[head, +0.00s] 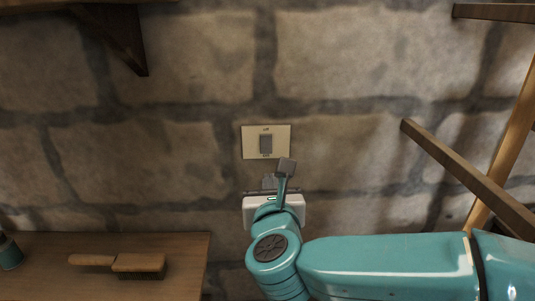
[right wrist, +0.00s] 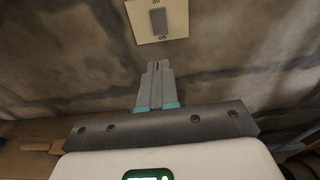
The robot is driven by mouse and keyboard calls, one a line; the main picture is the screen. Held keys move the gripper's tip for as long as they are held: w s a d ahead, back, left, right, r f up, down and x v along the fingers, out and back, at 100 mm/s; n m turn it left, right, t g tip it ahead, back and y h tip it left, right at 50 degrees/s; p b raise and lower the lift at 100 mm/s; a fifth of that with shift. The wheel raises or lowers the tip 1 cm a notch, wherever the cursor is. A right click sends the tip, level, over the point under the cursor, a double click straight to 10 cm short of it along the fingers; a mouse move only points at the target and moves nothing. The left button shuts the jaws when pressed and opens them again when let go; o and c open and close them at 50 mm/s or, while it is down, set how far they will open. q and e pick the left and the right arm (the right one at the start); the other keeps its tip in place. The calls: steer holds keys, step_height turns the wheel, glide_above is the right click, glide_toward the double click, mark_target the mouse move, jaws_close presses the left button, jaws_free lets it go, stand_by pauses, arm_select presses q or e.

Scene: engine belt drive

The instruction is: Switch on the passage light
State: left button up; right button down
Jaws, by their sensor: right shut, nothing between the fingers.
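The light switch (head: 266,143) is a cream plate with a grey rocker, fixed to the stone wall near the middle of the head view. It also shows at the top of the right wrist view (right wrist: 158,21), with small lettering above and below the rocker. I cannot tell for sure which way the rocker is tipped. My right gripper (head: 268,180) is just below the plate in the head view, partly hidden by my own wrist. In the right wrist view its fingers (right wrist: 157,66) are shut and empty, pointing toward the switch and apart from it in the picture. My left gripper is out of view.
A wooden bench (head: 60,282) at lower left holds a brush (head: 138,263) and a teal container (head: 9,254). A wooden shelf bracket (head: 127,45) is at upper left. Wooden bars (head: 465,172) slant across the right side. The wall around the switch is clear.

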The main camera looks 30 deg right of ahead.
steer(key=shift+r, duration=0.1)
steer(key=p, duration=0.4)
glide_toward(267, 152)
steer(key=x, duration=0.5)
steer(key=shift+w+r, duration=0.1)
steer(key=shift+w, duration=0.1)
steer(key=shift+x, duration=0.75)
